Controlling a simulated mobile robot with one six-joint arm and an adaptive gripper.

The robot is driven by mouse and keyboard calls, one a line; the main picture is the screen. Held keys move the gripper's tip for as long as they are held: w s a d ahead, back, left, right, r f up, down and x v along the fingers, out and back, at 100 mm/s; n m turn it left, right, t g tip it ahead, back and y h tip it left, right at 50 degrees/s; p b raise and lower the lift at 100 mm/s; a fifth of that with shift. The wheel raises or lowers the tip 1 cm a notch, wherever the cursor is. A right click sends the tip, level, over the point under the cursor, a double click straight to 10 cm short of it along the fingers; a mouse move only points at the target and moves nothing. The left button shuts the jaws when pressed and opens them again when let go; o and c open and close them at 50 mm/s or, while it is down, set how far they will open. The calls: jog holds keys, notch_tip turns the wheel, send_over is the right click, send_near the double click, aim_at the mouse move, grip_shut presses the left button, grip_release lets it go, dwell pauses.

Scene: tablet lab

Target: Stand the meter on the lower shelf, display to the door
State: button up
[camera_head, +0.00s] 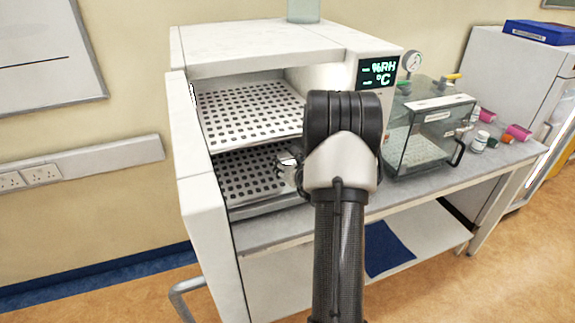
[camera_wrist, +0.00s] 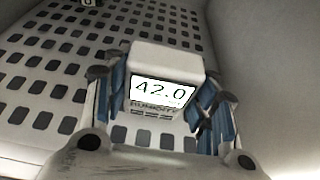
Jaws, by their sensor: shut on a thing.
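The meter (camera_wrist: 165,58) is a small white block with a lit display, which faces the wrist camera and reads about 42.0. My gripper (camera_wrist: 158,88) is shut on it, with blue-padded fingers at both its sides. The meter is over a perforated shelf; I cannot tell whether its base touches. In the head view the lower shelf (camera_head: 240,178) lies inside the white chamber (camera_head: 250,62), below the upper shelf (camera_head: 250,112). My arm reaches toward the lower level and hides much of that side. The chamber's open door (camera_head: 205,215) stands at the left.
A clear-walled box (camera_head: 425,140) with a gauge stands right of the chamber on the bench (camera_head: 425,192). Pink containers (camera_head: 518,131) and a white bottle (camera_head: 480,141) are further right. The visible left part of the lower shelf is clear. A pale wall (camera_wrist: 265,80) rises at the right in the wrist view.

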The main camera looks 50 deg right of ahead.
jog(key=shift+f, duration=0.1)
jog(key=shift+f+b, duration=0.15)
jog(key=shift+b, duration=0.15)
jog(key=o, duration=1.2)
jog(key=shift+r, duration=0.2)
jog(key=shift+s+r+p, duration=0.15)
jog(key=shift+r+p, duration=0.05)
jog(key=shift+p, duration=0.2)
jog(key=p+v, duration=0.2)
jog(key=v, duration=0.9)
jog(key=shift+s+a, duration=0.25)
jog(key=shift+s, duration=0.05)
